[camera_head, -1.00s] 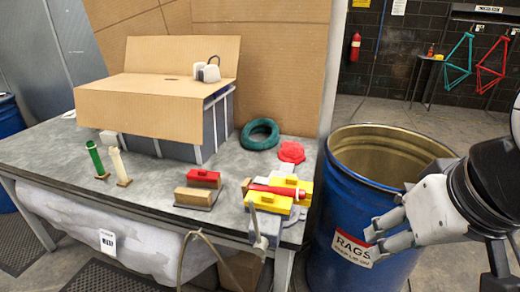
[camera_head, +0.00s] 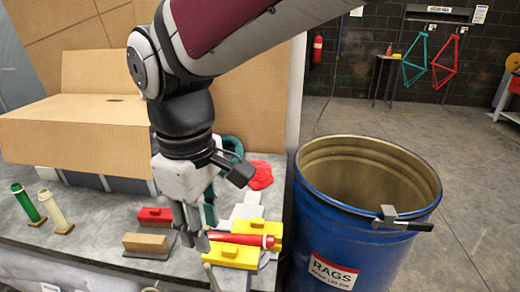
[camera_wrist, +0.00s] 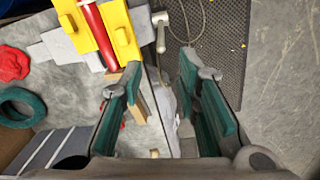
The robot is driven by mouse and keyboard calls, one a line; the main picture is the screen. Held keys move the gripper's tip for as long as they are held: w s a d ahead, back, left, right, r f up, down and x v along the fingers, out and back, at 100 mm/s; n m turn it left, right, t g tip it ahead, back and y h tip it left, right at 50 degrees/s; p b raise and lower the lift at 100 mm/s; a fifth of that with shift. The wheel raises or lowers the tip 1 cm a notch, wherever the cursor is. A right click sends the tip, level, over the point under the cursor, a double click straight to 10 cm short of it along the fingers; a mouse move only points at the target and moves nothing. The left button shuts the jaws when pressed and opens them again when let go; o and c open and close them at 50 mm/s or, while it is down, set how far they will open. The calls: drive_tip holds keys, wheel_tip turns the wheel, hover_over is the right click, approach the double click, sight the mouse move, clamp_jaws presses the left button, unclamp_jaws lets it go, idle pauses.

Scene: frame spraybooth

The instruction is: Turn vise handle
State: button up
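The vise (camera_head: 232,256) has yellow jaws closed around a red tube (camera_head: 240,239) at the bench's right front corner. In the wrist view its yellow jaws (camera_wrist: 124,35) are at the upper left. The vise handle (camera_wrist: 160,32) shows there as a thin grey bar with a rounded end, just beyond the fingertips and near the bench edge. My gripper (camera_head: 195,235) points down just left of the vise. In the wrist view it (camera_wrist: 160,75) is open, with nothing held between its fingers.
A blue rag barrel (camera_head: 330,225) stands right of the bench. A red block (camera_head: 155,215) and a brown block (camera_head: 145,243) lie left of the vise. A cardboard box (camera_head: 70,130) stands behind. A green ring (camera_wrist: 20,106) and red cloth (camera_wrist: 12,64) lie on the bench.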

sight(209, 267)
drive_tip(key=f, duration=1.4)
drive_tip(key=shift+w+a+p, duration=0.3)
clamp_jaws()
